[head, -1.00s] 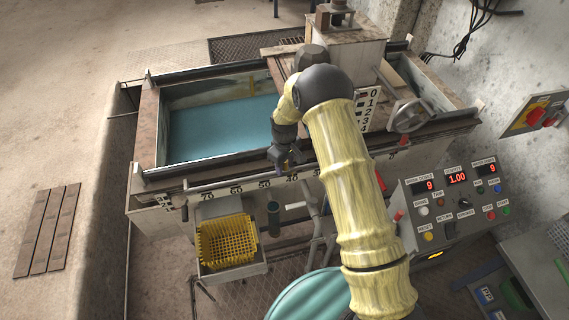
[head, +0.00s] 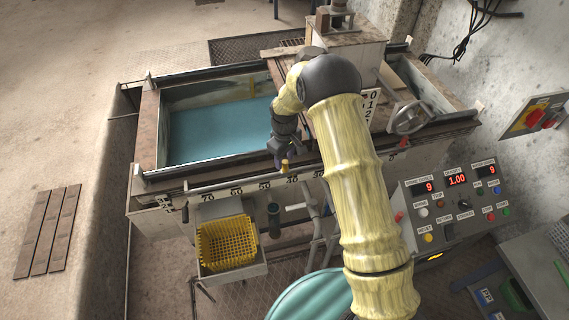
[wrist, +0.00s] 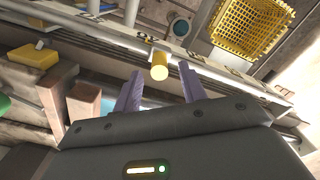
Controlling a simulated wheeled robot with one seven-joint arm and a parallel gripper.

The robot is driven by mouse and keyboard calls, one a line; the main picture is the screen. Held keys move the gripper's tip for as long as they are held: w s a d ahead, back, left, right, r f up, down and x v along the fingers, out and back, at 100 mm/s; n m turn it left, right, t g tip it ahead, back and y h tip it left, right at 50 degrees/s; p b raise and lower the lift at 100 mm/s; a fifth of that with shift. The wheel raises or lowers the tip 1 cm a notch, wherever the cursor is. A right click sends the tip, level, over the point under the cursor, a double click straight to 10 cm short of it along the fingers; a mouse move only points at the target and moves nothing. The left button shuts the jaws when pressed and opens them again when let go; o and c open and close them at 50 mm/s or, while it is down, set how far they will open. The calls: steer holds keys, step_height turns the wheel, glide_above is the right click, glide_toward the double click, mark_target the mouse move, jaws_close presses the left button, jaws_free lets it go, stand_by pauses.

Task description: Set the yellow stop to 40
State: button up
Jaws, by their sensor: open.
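The yellow stop (head: 285,166) is a small yellow cylinder on the rail along the tank's front edge. In the head view it sits slightly left of the 40 mark (head: 292,179) on the number scale. My gripper (head: 285,156) is just above it, pointing down. In the wrist view the stop (wrist: 160,71) shows between the tips of the two purple fingers, with a gap on each side. The fingers are open and hold nothing. Whether the stop lies fully between them in depth I cannot tell.
A yellow mesh basket (head: 228,242) hangs in front of the tank (head: 150,130), below the scale. A control panel (head: 450,205) with red displays stands at the right, and a handwheel (head: 410,117) is on the tank's right end. Pipes (head: 310,210) stand below the rail.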

step_height(320, 180, up, 13)
steer(key=p, duration=0.1)
stand_by(0.6)
steer(key=s+d+r+m+t, duration=0.1)
steer(key=s+d+r+m, duration=0.15)
steer(key=s+d, duration=0.45)
steer(key=s+d+r+m+t, duration=0.15)
steer(key=s+d+m, duration=0.3)
steer(key=s, duration=0.45)
steer(key=s+d+r+m, duration=0.3)
steer(key=s+d, duration=0.3)
steer(key=s, duration=0.3)
steer(key=w+p+v, duration=0.3)
steer(key=p+v, duration=1.3)
steer(key=shift+w+r+p, duration=0.35)
steer(key=shift+w, duration=0.35)
steer(key=shift+a, duration=0.1)
